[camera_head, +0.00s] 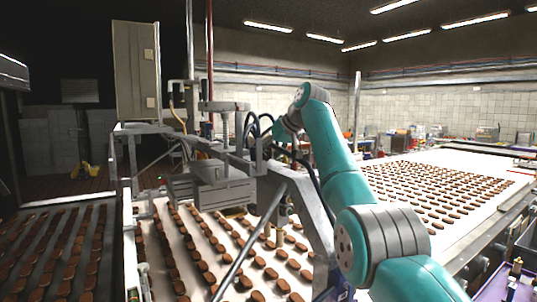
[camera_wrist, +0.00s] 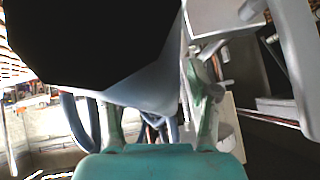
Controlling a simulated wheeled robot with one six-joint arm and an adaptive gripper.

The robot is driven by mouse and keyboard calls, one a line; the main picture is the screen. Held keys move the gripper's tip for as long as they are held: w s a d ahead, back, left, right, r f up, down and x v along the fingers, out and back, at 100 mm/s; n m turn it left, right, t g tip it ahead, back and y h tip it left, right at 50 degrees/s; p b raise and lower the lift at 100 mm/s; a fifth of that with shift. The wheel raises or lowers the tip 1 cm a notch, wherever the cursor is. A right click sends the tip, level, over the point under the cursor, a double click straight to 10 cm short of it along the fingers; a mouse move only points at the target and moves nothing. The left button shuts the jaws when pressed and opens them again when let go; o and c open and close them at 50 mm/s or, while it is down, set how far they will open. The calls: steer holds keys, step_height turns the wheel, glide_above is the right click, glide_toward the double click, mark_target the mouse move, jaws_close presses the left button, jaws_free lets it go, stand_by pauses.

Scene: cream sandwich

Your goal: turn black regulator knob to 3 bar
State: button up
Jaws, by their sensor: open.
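In the wrist view my gripper (camera_wrist: 155,100) has its two pale green fingers spread apart above its teal body. A smooth grey-blue part (camera_wrist: 150,95) shows behind and between the fingers. A large, featureless black shape (camera_wrist: 95,40) fills the upper left, very close to the camera; I cannot tell whether it is the regulator knob. No scale or pressure reading is legible. In the head view my teal arm reaches over to the grey machine frame (camera_head: 300,195), and its wrist end is beside the dark hoses. The knob cannot be made out there.
Dark hoses (camera_head: 250,125) and metal posts crowd the space around my wrist. A conveyor (camera_head: 185,228) with rows of brown biscuits runs under the machine, and another biscuit belt (camera_head: 495,205) lies to the right. A grey cabinet (camera_head: 134,70) stands upper left.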

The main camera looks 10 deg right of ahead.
steer(key=v, duration=1.1)
steer(key=shift+s+d, duration=0.1)
steer(key=shift+d, duration=0.05)
